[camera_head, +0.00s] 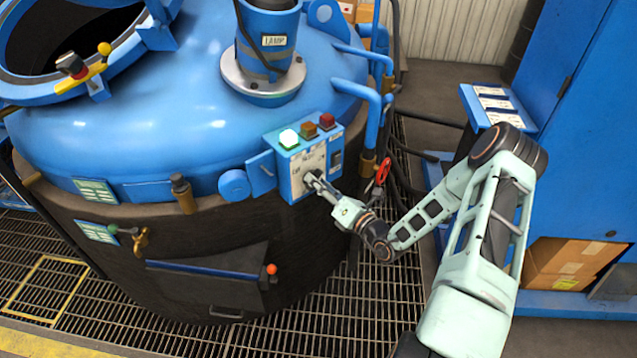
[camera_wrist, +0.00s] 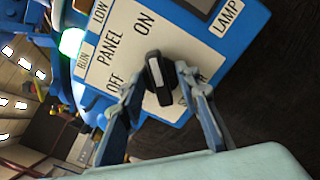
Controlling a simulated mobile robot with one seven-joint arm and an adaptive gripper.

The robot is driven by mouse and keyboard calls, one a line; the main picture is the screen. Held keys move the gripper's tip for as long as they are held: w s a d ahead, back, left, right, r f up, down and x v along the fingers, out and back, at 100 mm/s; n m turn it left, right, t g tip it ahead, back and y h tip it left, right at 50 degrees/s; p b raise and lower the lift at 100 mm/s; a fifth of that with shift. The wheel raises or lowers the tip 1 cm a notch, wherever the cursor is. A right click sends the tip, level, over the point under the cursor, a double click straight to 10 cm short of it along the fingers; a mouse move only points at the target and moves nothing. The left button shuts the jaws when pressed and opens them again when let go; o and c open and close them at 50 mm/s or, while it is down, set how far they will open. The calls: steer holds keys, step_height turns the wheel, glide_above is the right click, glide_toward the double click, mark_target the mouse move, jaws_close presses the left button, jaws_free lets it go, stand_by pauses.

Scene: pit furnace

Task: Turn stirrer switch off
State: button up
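The stirrer switch is a black rotary knob (camera_wrist: 159,72) with a pale line, on the white face of a blue control panel (camera_head: 306,160). In the wrist view the knob's upper end points towards the word ON; OFF is printed to its left. The label below, probably STIRRER, is partly covered. My gripper (camera_wrist: 160,86) is at the panel with one finger on each side of the knob. The fingers are apart, and I see no clear contact with the knob. In the head view my gripper (camera_head: 314,181) hides most of the knob.
A lit green lamp (camera_head: 288,138), an orange lamp (camera_head: 309,130) and a red lamp (camera_head: 327,120) top the panel. A dark lamp switch (camera_head: 336,158) is on its right. The furnace (camera_head: 150,130) fills the left.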

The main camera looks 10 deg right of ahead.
steer(key=shift+c, duration=0.2)
jaws_close()
steer(key=shift+n, duration=0.4)
steer(key=shift+s+a+f+n+b, duration=0.1)
steer(key=shift+n+b, duration=1.7)
steer(key=shift+n, duration=2.45)
steer(key=shift+s+a+n+b, duration=0.1)
steer(key=shift+n+b, duration=1.65)
steer(key=shift+n, duration=2.5)
